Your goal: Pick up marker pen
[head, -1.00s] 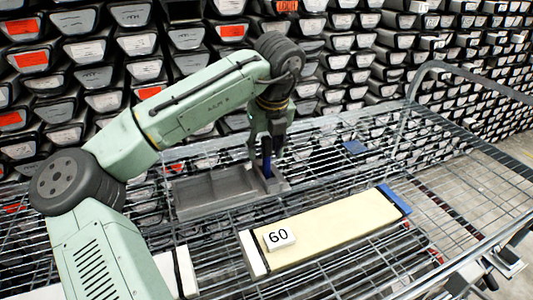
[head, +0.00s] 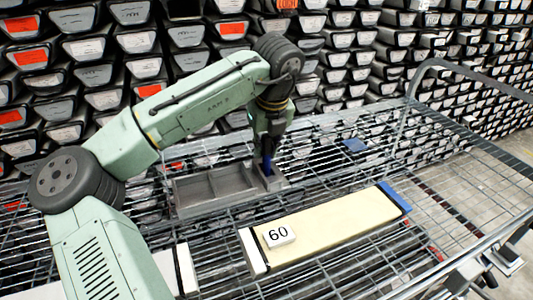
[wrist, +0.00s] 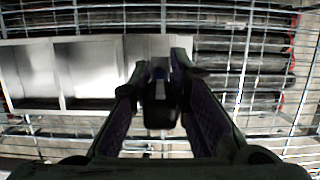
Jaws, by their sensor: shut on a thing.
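My gripper (head: 267,160) points down over the right end of a grey compartment tray (head: 224,203). It is shut on a blue marker pen (head: 267,167), which stands roughly upright between the fingers at the tray's right-end section. In the wrist view the marker pen (wrist: 160,95) shows end-on as a dark shape between the two fingers (wrist: 158,100). The tray's pale compartments (wrist: 85,75) lie to its left. I cannot tell whether the pen's lower end still touches the tray.
The tray stands on a wire-mesh cart. A long cream box with a "60" label (head: 278,236) and a blue end lies in front of it. A small blue item (head: 355,146) lies farther back. Racks of core liners (head: 345,60) fill the background. The cart's metal rail (head: 470,80) rises at the right.

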